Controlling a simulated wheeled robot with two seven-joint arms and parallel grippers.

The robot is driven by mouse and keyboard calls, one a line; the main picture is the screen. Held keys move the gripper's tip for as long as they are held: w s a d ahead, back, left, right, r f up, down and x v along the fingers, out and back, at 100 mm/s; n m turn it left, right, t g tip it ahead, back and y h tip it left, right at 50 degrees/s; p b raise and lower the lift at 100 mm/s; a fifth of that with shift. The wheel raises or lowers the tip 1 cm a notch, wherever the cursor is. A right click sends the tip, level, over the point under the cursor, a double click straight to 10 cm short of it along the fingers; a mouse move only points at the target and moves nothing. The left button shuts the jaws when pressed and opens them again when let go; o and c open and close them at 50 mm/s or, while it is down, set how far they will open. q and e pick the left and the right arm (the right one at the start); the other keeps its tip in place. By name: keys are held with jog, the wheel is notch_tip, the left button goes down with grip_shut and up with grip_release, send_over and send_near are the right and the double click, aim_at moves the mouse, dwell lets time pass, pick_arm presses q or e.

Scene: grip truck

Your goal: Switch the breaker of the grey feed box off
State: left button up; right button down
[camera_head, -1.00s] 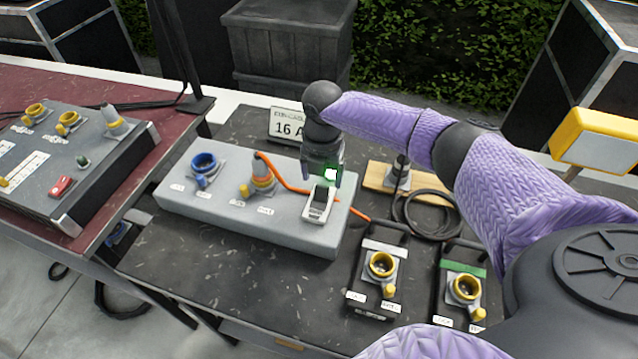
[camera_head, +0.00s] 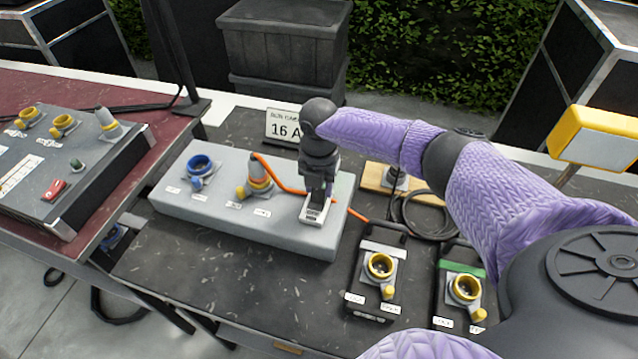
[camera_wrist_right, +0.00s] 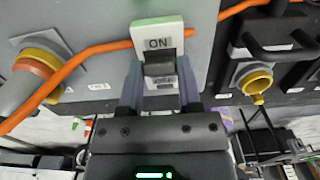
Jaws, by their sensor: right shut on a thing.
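The grey feed box (camera_head: 245,222) lies on the dark table and carries a blue socket (camera_head: 202,168) and a yellow-ringed socket with a plug (camera_head: 260,178) and orange cable. At its right end is the breaker (camera_head: 314,216), a white plate with a dark toggle (camera_wrist_right: 159,70); "ON" reads above the toggle in the right wrist view. My right gripper (camera_head: 316,199) is over the breaker, pointing down. Its fingers (camera_wrist_right: 160,84) stand on either side of the toggle and are shut on it. The lettering below the toggle is partly hidden. My left gripper is out of view.
Two black boxes with yellow sockets (camera_head: 380,265) (camera_head: 466,287) stand right of the feed box. A "16 A" sign (camera_head: 284,127) stands behind it. A red table with another panel (camera_head: 62,170) is at left. A yellow-framed lamp (camera_head: 595,137) is at right.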

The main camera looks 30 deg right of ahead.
aim_at(317, 200)
jog(key=shift+r+p, duration=0.15)
jog(key=shift+p, duration=0.25)
jog(key=t+h+p, duration=0.1)
jog(key=p, duration=0.1)
jog(key=s+a+t+h+p, duration=0.1)
jog(key=p, duration=0.2)
jog(key=a+t+h+p, duration=0.1)
jog(key=h+p, duration=0.1)
jog(key=shift+s+r+t+p, duration=0.15)
jog(key=shift+s+t+p, duration=0.15)
jog(key=shift+p, duration=0.1)
jog(key=shift+s+a+f+t+h+p, duration=0.2)
jog(key=shift+t+h+p, duration=0.2)
jog(key=shift+t+h, duration=0.25)
jog(key=shift+s+a+f+t+h, duration=0.15)
jog(key=shift+a+f+t+h, duration=0.15)
jog(key=shift+h, duration=0.25)
jog(key=shift+s+a+f+t+h, duration=0.15)
jog(key=shift+s+t+h, duration=0.05)
jog(key=shift+t+h, duration=0.5)
jog(key=shift+h, duration=0.3)
jog(key=shift+s+t, duration=0.1)
jog(key=shift+t, duration=0.15)
